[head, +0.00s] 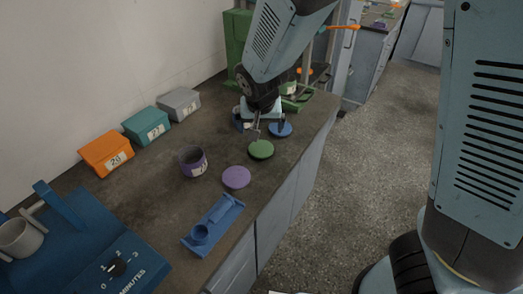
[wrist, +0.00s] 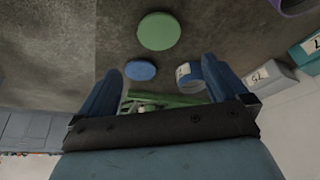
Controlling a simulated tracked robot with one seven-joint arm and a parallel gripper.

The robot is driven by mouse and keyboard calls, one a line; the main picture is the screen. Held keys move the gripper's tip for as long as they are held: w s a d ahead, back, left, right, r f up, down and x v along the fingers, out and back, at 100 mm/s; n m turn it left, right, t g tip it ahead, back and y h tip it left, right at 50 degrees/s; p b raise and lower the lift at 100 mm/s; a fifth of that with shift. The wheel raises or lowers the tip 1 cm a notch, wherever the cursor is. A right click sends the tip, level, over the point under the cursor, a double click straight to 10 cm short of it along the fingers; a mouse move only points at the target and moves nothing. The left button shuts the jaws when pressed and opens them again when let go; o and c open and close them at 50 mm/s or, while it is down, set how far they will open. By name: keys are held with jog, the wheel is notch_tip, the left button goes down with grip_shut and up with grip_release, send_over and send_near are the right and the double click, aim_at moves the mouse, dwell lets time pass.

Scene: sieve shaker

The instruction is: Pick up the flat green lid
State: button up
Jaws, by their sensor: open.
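The flat green lid (head: 261,149) lies on the dark bench near its front edge. It also shows at the top of the wrist view (wrist: 159,31), beyond my fingertips and fully visible. My gripper (head: 262,124) is open and empty, just behind and above the green lid in the head view. In the wrist view my gripper (wrist: 160,70) has its two blue fingers wide apart, with nothing between them touching either one. Contact with the lid is not visible.
A blue lid (head: 281,129) and a purple lid (head: 236,177) flank the green one. A labelled blue cup (wrist: 188,76) is close to one finger. A purple cup (head: 193,164), blue holder (head: 213,225) and three boxes stand left. A green frame (head: 238,42) stands behind.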

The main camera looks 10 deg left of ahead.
send_over(261, 149)
jog(key=s, duration=0.2)
jog(key=shift+f, duration=4.05)
jog(key=shift+d+x, duration=0.15)
jog(key=shift+x, duration=0.75)
jog(key=shift+d+x, duration=0.1)
jog(key=shift+x, duration=1.55)
jog(key=shift+s, duration=0.1)
jog(key=shift+c, duration=0.2)
jog(key=c, duration=0.7)
